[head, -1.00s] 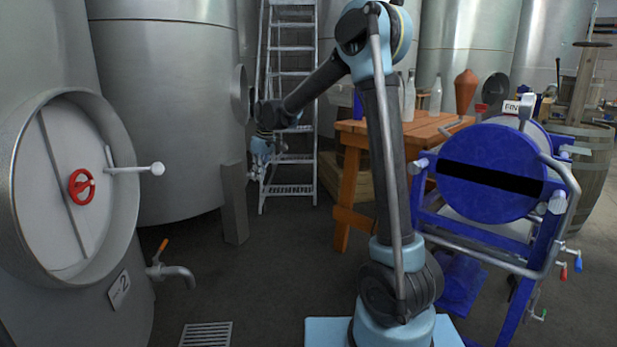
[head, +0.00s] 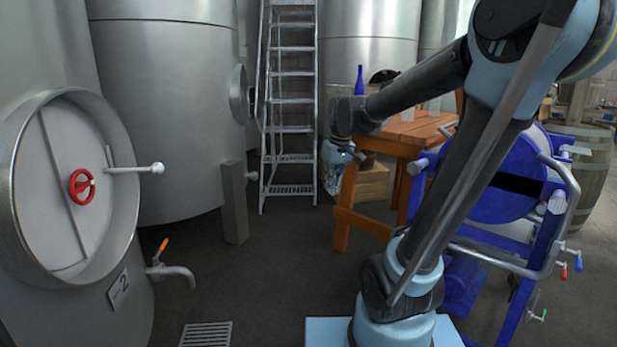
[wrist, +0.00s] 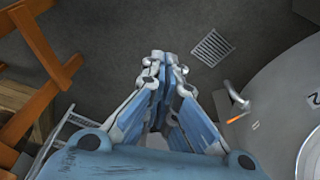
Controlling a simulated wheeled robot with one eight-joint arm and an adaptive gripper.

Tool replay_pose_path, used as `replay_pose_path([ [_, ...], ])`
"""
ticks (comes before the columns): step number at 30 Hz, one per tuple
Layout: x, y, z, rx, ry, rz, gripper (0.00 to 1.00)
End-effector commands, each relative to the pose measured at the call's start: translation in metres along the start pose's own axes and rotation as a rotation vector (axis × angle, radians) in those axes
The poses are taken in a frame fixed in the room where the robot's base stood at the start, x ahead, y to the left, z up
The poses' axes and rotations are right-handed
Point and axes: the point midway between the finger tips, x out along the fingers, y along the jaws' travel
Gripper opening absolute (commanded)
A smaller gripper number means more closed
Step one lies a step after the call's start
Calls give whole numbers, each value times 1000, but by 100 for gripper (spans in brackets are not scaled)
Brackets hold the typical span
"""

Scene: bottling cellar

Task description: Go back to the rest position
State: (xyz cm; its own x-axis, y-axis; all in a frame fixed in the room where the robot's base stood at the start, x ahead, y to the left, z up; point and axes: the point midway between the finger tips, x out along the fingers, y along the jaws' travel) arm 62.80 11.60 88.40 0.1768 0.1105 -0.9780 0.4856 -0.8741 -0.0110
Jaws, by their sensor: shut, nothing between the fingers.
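My gripper (head: 338,158) hangs at the end of my arm in the middle of the head view, in front of the wooden table's left side and a wooden crate. In the wrist view my gripper (wrist: 160,62) points down over the dark floor with its fingers together and nothing between them.
A tank with a round door (head: 58,215) and a tap (head: 172,272) stands at left. A ladder (head: 290,130) is behind. A wooden table (head: 345,222) and a blue-framed machine (head: 515,320) stand at right. A floor drain (head: 206,334) lies in front; the middle floor is clear.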

Motion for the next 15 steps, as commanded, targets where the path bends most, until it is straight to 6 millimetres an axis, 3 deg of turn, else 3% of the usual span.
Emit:
replay_pose_path([
  [3, 1, 6, 38, 64, -2, 15, 0],
  [15, 25, 14, 154, 275, -9, 66, 0],
])
